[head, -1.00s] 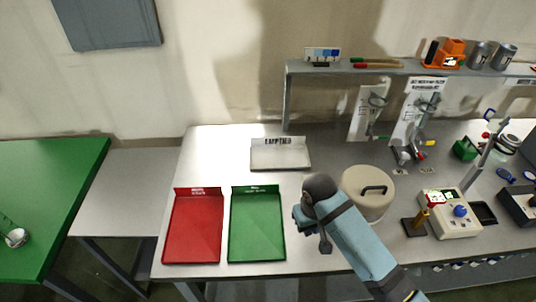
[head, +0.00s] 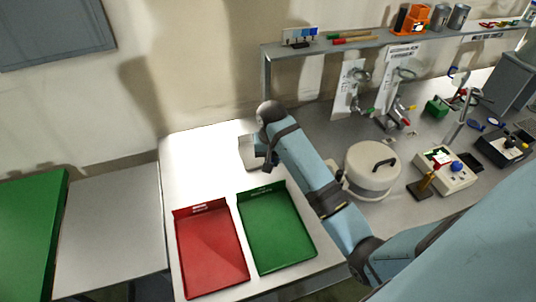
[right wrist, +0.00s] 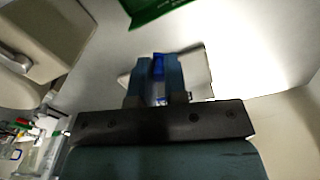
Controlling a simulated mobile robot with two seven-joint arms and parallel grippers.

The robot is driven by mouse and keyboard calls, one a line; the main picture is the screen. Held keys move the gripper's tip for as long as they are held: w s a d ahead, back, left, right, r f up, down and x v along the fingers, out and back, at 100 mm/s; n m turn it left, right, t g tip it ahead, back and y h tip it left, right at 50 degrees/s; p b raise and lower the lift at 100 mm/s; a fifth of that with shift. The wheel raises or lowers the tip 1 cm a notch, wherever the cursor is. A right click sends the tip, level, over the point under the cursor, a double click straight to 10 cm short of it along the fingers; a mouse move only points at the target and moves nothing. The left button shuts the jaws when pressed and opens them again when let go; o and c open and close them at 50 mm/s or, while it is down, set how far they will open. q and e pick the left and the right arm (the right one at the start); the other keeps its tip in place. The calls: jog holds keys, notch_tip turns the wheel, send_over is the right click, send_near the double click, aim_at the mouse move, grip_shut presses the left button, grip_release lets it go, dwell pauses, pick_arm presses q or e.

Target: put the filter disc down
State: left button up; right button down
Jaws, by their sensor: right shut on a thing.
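My right gripper (right wrist: 153,80) shows in the right wrist view with its two blue-grey fingers close together. A small thing, blue at the top and clear below, is pinched between them; I take it for the filter disc (right wrist: 158,66), but its shape is hard to make out. A pale tray (right wrist: 197,72) lies behind the fingers. The fingertips and disc cannot be made out there. My left gripper is in neither current view.
A red tray (head: 211,250) and a green tray (head: 276,232) lie at the table's front left. A round beige lidded pot (head: 370,172) stands close to the right of my arm. A shelf (head: 345,46) runs along the back. The table left of the white tray is clear.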

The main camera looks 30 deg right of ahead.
jog(key=w+d+r+m+b, duration=0.55)
jog(key=w+d+m, duration=0.6)
jog(key=w, duration=0.25)
jog(key=f, duration=0.4)
jog(key=f+b, duration=0.1)
jog(key=f, duration=0.8)
jog(key=shift+w+d+f+b, duration=0.15)
jog(key=shift+w+d+b, duration=0.15)
jog(key=shift+w+b, duration=0.1)
jog(key=shift+f, duration=2.7)
jog(key=c, duration=1.1)
grip_release()
jog(key=shift+f, duration=0.1)
jog(key=shift+c, duration=0.2)
